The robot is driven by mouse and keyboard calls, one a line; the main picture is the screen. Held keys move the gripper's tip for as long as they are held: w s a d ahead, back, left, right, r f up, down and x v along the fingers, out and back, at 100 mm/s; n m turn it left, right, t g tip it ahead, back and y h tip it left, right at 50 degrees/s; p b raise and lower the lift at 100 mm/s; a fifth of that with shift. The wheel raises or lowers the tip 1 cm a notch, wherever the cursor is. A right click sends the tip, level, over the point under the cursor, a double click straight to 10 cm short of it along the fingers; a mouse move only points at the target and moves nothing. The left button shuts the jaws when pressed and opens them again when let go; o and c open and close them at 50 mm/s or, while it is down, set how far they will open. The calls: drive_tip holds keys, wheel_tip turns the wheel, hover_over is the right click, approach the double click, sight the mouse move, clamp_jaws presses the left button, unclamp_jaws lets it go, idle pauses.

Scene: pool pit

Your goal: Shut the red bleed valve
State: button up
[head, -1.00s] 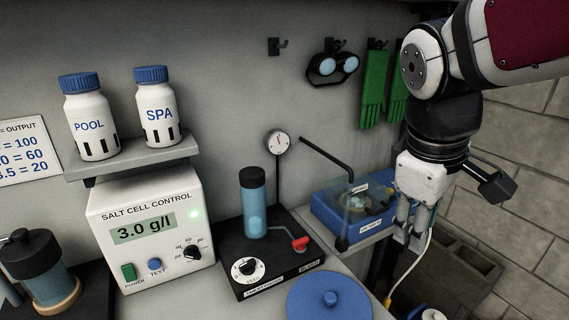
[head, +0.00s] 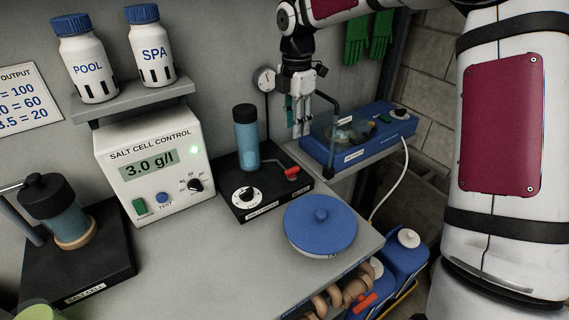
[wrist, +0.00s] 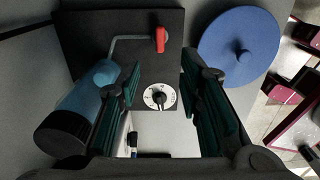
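The red bleed valve (head: 292,173) is a small red lever at the right end of a grey pipe on the black tablet feeder base (head: 240,207). In the wrist view the red lever (wrist: 160,40) stands beyond my fingertips, at the end of the bent pipe. My gripper (head: 299,131) is above and behind the feeder, pointing down. In the wrist view my gripper's two green-padded fingers (wrist: 158,88) are spread wide with nothing between them. The clear blue feeder cylinder (head: 246,138) with a black cap stands left of the valve. A white dial (head: 244,194) sits on the base's front.
A blue round lid (head: 320,226) lies right of the feeder. A pressure gauge (head: 264,79) on a thin stem and a blue tester box (head: 372,136) are close to my gripper. The salt cell control (head: 155,165) stands left.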

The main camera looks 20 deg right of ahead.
sight(294, 168)
wheel_tip(294, 168, down, 14)
drive_tip(key=shift+r+p, duration=0.15)
drive_tip(key=shift+p, duration=0.2)
clamp_jaws()
